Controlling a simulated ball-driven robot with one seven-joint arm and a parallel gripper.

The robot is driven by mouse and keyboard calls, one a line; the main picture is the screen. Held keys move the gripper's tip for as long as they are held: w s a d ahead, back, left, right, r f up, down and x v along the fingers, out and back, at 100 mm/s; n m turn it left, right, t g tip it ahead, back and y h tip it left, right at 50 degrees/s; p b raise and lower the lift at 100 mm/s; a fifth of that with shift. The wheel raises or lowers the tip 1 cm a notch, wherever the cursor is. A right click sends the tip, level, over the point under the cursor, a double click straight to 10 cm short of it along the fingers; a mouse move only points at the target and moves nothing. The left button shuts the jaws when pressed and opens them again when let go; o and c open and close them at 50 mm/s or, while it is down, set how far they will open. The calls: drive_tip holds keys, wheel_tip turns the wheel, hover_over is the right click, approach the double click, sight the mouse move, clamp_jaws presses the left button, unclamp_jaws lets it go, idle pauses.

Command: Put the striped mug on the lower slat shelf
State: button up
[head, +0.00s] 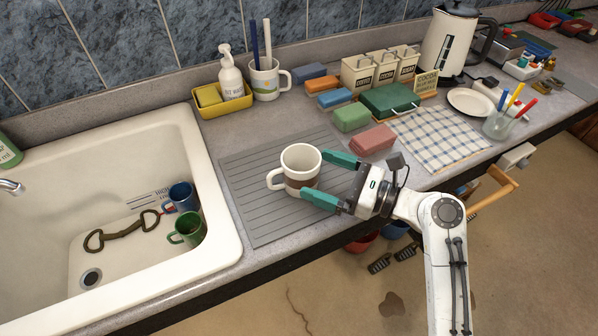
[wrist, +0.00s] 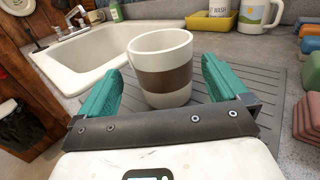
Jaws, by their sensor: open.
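The striped mug (head: 300,167), white with a brown band, stands upright on the grey ribbed draining mat (head: 250,221) to the right of the sink. Its handle points left in the head view. My gripper (head: 332,180) is open, with its green fingers on either side of the mug's near right part. In the wrist view the mug (wrist: 162,72) stands between the two open fingers (wrist: 160,85), with a visible gap at each side. I cannot make out a lower slat shelf in either view.
The sink (head: 222,250) at left holds a blue mug (head: 181,196), a green mug (head: 187,230) and a bit. Coloured blocks, such as a pink one (head: 372,139), lie behind my gripper. A checked cloth (head: 436,138) and kettle (head: 449,45) are further right. Floor lies beyond the counter's front edge.

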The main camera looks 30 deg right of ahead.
sight(285, 161)
drive_tip(key=x, duration=0.5)
drive_tip(key=shift+w+d+p, duration=0.1)
drive_tip(key=shift+d+p, duration=0.05)
drive_tip(key=shift+p, duration=0.25)
drive_tip(key=shift+c, duration=0.3)
drive_tip(key=c, duration=0.9)
drive_tip(key=shift+c, duration=0.9)
drive_tip(key=shift+r, duration=0.1)
